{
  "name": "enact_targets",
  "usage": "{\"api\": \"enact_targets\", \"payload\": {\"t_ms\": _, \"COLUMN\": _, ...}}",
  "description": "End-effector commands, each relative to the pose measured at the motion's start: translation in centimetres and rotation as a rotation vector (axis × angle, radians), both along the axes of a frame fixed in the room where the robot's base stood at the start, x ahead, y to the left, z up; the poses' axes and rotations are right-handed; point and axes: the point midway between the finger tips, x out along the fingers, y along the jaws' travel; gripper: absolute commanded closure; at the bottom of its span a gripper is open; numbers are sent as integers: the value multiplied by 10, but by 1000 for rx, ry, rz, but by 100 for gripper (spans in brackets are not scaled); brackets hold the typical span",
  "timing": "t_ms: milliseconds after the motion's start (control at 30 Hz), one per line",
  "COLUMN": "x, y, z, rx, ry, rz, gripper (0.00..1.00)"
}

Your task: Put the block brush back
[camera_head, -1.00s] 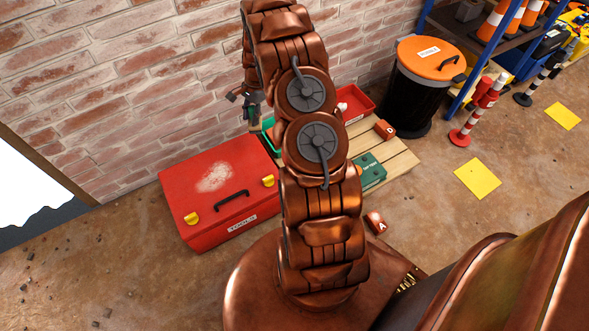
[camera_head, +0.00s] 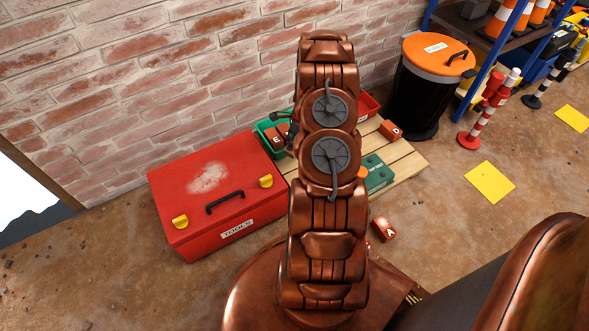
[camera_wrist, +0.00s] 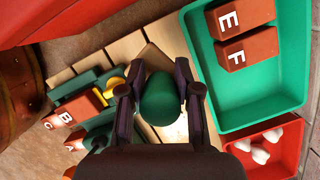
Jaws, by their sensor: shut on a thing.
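In the wrist view my gripper (camera_wrist: 160,92) is shut on a green rounded thing, which I take to be the block brush (camera_wrist: 160,105). A brown part shows just beyond it, but I cannot tell whether it belongs to the brush. The gripper is above the wooden pallet (camera_wrist: 128,46), left of the green tray (camera_wrist: 260,115). That tray holds the red-brown blocks E (camera_wrist: 240,18) and F (camera_wrist: 247,50). In the head view my arm hides the brush and most of the gripper; the green tray (camera_head: 262,133) shows at the arm's left.
A red toolbox (camera_head: 215,190) stands left of the pallet (camera_head: 408,158). A red tray (camera_wrist: 285,160) with white lumps lies beside the green tray. Block D (camera_head: 391,130) and a green box (camera_head: 378,173) are on the pallet. Block A (camera_head: 383,229) lies on the floor. An orange-lidded bin (camera_head: 418,95) stands behind.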

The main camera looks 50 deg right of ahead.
Motion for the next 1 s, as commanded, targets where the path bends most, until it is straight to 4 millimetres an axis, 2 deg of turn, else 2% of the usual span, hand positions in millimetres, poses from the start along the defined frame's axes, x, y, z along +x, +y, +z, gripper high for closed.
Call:
{"api": "enact_targets", "payload": {"t_ms": 167, "x": -2, "y": -1, "z": -16, "rx": 2, "ry": 1, "rz": -11, "gripper": 100}}
{"api": "enact_targets", "payload": {"t_ms": 433, "x": -2, "y": 0, "z": -60, "rx": 3, "ry": 1, "rz": -9, "gripper": 100}}
{"api": "enact_targets", "payload": {"t_ms": 633, "x": -2, "y": 0, "z": -75, "rx": 3, "ry": 2, "rz": -8, "gripper": 100}}
{"api": "enact_targets", "payload": {"t_ms": 833, "x": -2, "y": -1, "z": -99, "rx": 1, "ry": 0, "rz": -9, "gripper": 100}}
{"api": "enact_targets", "payload": {"t_ms": 1000, "x": -1, "y": -1, "z": -101, "rx": 0, "ry": -2, "rz": -9, "gripper": 100}}
